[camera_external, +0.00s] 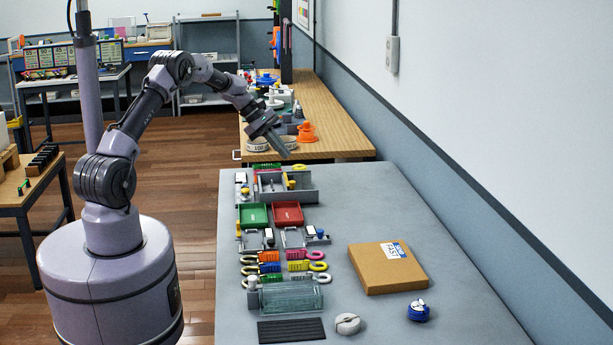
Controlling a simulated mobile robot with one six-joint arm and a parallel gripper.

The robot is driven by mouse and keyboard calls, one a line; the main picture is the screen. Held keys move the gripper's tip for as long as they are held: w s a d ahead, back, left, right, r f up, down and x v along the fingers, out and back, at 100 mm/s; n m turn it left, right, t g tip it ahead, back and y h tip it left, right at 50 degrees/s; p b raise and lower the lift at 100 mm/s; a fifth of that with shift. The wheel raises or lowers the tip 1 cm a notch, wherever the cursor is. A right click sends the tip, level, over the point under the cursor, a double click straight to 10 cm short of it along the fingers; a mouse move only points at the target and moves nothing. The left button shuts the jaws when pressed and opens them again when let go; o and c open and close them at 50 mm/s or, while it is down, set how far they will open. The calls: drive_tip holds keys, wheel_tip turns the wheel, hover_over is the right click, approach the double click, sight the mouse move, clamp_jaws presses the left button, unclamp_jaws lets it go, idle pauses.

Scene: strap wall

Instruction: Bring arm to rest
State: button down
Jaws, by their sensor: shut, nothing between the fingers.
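My gripper (284,151) is at the end of my arm, raised above the far end of the grey table (390,215). Its fingers are together and hold nothing. It points down and to the right, apart from the things below it. The arm is bent at the elbow and reaches out to the right from my base.
Below the gripper stands a grey divided tray (300,194). Nearer are a green bin (254,215), a red bin (288,214), coloured padlocks (298,266), a clear box (290,296) and a cardboard box (385,272). A wooden table (340,130) stands behind.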

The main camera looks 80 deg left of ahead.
drive_tip(key=d+r+m+g+b, duration=0.1)
drive_tip(key=d+r+m, duration=0.3)
drive_tip(key=d, duration=0.5)
drive_tip(key=d+r+m+g+b, duration=0.15)
drive_tip(key=d+r+m, duration=0.3)
drive_tip(key=d, duration=0.45)
drive_tip(key=s+d+r+m+y+b, duration=0.1)
drive_tip(key=s+d+m, duration=0.35)
drive_tip(key=d, duration=0.35)
drive_tip(key=s+d+r+m+y, duration=0.1)
drive_tip(key=s+d+r+m, duration=0.15)
drive_tip(key=d+m, duration=0.4)
drive_tip(key=s+d+f+m+y+b, duration=0.1)
drive_tip(key=s+d+f+m, duration=0.1)
drive_tip(key=s+d+m, duration=0.2)
drive_tip(key=s+d+f+m+y+b, duration=0.1)
drive_tip(key=s+d+f+m, duration=0.1)
drive_tip(key=s+d+m, duration=0.2)
drive_tip(key=s+m+t, duration=0.1)
drive_tip(key=s+m, duration=0.2)
drive_tip(key=s, duration=0.4)
drive_tip(key=shift+d+f+m+y, duration=0.2)
drive_tip(key=shift+f+m+y, duration=0.1)
drive_tip(key=shift+f+m, duration=0.1)
